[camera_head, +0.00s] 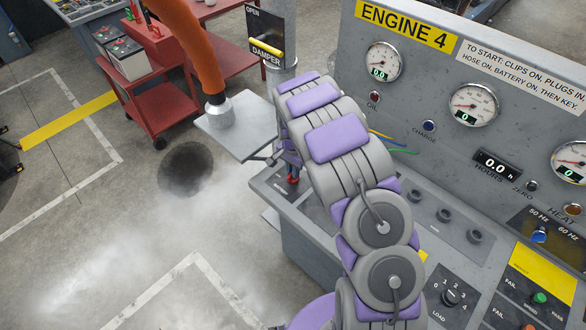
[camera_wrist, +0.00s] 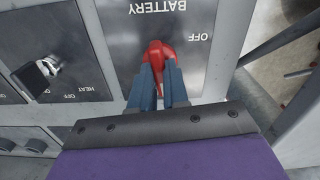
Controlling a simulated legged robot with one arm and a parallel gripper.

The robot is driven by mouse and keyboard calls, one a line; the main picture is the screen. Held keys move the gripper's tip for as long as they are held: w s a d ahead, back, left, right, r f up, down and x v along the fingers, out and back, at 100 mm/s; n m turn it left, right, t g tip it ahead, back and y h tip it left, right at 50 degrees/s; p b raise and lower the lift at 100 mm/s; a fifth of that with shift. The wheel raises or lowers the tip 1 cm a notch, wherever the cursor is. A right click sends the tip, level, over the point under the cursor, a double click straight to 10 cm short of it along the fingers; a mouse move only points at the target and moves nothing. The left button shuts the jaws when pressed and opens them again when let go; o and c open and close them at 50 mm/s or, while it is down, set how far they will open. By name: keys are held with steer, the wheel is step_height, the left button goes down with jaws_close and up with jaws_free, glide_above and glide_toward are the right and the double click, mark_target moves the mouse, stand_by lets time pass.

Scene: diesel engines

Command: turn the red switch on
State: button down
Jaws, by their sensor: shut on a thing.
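The red switch (camera_wrist: 158,52) sits on a grey plate marked BATTERY and OFF, which appears upside down in the wrist view. My gripper (camera_wrist: 160,72) has its two blue fingers closed around the red handle. In the head view, a small red part of the switch (camera_head: 293,179) shows at the left end of the console. My gripper there is mostly hidden behind my grey and purple arm. The handle's exact angle is hard to tell, as the fingers cover its lower part.
A key switch (camera_wrist: 40,72) marked HEAT and OFF is beside the battery plate. The ENGINE 4 panel (camera_head: 420,60) with gauges rises behind. A damper lever (camera_head: 266,48), an orange hose (camera_head: 192,45) and a red cart (camera_head: 150,100) stand to the left. Open floor lies at lower left.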

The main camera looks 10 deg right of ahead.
steer(key=shift+w+m, duration=0.1)
steer(key=shift+m, duration=0.5)
steer(key=shift+r, duration=0.1)
steer(key=c, duration=1.1)
jaws_free()
steer(key=shift+a, duration=0.1)
step_height(320, 180, up, 17)
steer(key=shift+r+p, duration=0.1)
steer(key=shift+p, duration=0.6)
